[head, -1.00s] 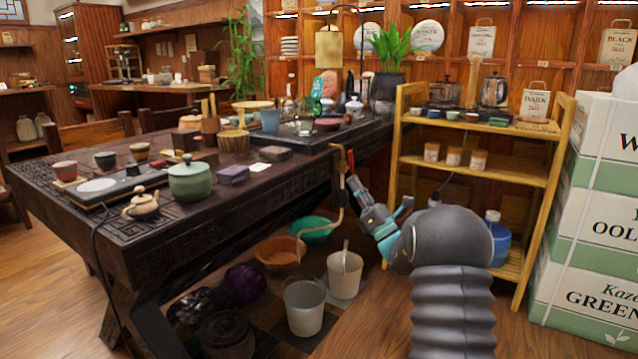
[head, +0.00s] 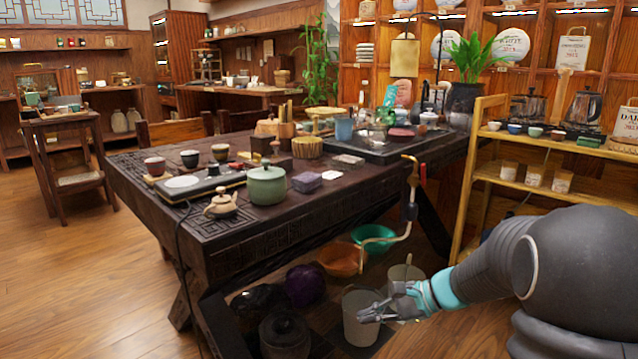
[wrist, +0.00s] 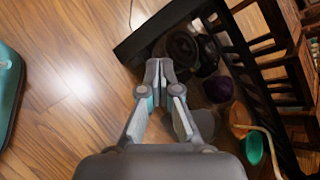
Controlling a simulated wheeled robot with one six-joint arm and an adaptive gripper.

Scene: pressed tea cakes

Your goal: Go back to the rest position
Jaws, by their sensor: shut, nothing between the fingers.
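My gripper (head: 366,316) is in the lower right of the head view, in front of a light grey bucket beside the dark carved tea table (head: 240,262). My dark arm reaches in from the right edge. In the wrist view my gripper (wrist: 159,64) points away over the wooden floor with its fingertips together and nothing between them. The fingers hide part of the floor and table edge there. I cannot tell from the pictures how far the fingers are from the bucket.
Two grey buckets (head: 356,325), a terracotta bowl (head: 340,259) and a green bowl (head: 373,238) stand under the table. A bamboo shelf (head: 500,190) stands right.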

